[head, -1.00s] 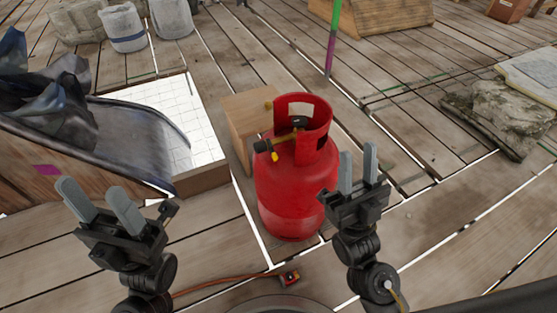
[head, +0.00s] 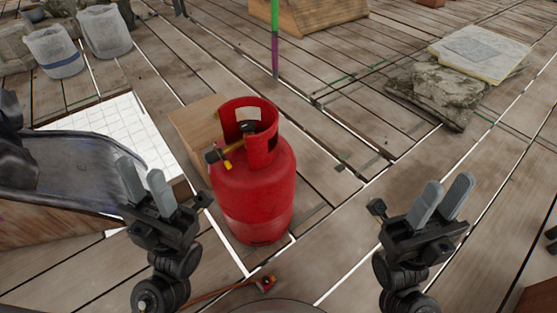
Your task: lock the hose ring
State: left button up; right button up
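A red gas cylinder (head: 254,190) stands upright on the planks, centre-left in the head view. Inside its collar sits a dark valve knob (head: 248,127). A brass-yellow fitting with a black end (head: 213,156) sticks out at the collar's left side; I cannot make out a separate ring on it. An orange hose (head: 212,292) lies on the floor in front, with a red and black end piece (head: 265,284). My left gripper (head: 144,180) is open and empty, left of the cylinder. My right gripper (head: 443,199) is open and empty, well right of it.
A dark chute-like trough (head: 75,170) and a white tiled patch (head: 105,130) are at the left. Stone slabs (head: 440,90) lie at the upper right. A green and purple pole (head: 274,40) stands behind. Planks right of the cylinder are clear.

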aim_at(227, 165)
jog(key=z, duration=0.8)
jog(key=k, duration=0.55)
jog(key=u, duration=1.45)
jog(key=i, duration=0.5)
